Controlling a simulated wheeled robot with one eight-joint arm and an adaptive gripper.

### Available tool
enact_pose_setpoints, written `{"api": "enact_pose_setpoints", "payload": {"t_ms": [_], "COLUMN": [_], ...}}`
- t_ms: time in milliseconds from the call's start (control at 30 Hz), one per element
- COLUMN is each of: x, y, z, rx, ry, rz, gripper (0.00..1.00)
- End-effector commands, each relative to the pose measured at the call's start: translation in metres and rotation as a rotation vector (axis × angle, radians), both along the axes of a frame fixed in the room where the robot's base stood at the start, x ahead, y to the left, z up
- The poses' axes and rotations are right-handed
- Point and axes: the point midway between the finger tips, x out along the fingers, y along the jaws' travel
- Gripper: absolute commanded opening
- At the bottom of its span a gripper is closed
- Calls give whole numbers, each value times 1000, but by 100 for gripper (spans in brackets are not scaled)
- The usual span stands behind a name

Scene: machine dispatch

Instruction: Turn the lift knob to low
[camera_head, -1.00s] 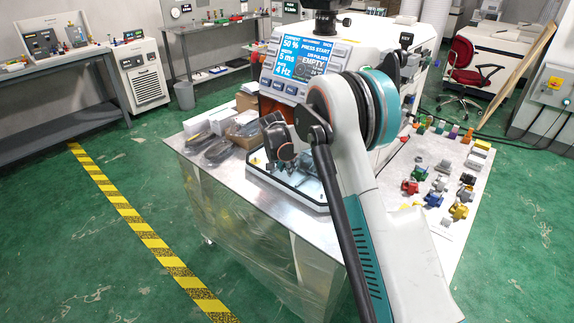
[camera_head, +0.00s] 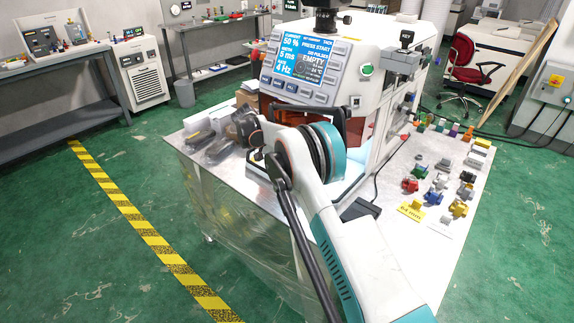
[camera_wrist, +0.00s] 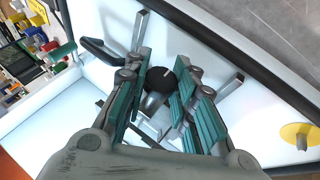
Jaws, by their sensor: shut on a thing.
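The lift knob (camera_wrist: 187,72), a dark round knob with a short white mark, shows in the wrist view between the teal-padded fingers. My gripper (camera_wrist: 166,80) is shut on it, with a finger on each side; the exact contact is partly hidden. In the head view my gripper (camera_head: 246,128) shows dark and small at the table's left side, partly behind my arm. The knob is hidden there. The machine (camera_head: 350,75) has a lit blue screen (camera_head: 302,55) reading 50 %, 5 ms, 4 Hz and EMPTY.
Bagged items and boxes (camera_head: 205,140) lie left of my gripper. Several small coloured parts (camera_head: 440,180) lie on the table's right side. A black bar handle (camera_head: 300,110) crosses the machine's front opening. A yellow round disc (camera_wrist: 298,135) shows in the wrist view.

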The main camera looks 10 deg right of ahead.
Motion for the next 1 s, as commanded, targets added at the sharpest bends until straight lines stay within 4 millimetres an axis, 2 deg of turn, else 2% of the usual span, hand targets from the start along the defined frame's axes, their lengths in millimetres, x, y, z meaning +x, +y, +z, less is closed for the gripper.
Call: {"api": "enact_pose_setpoints", "payload": {"t_ms": [367, 400, 500, 833, 1000], "x": [-1, -1, -1, 0, 2], "y": [0, 0, 0, 1, 10], "z": [-1, -1, -1, 1, 13], "rx": [-2, -2, -1, -2, -2], "ry": [5, 5, 5, 4, 3], "rz": [-1, -1, -1, 0, 2], "gripper": [0, 26, 46, 46, 46]}}
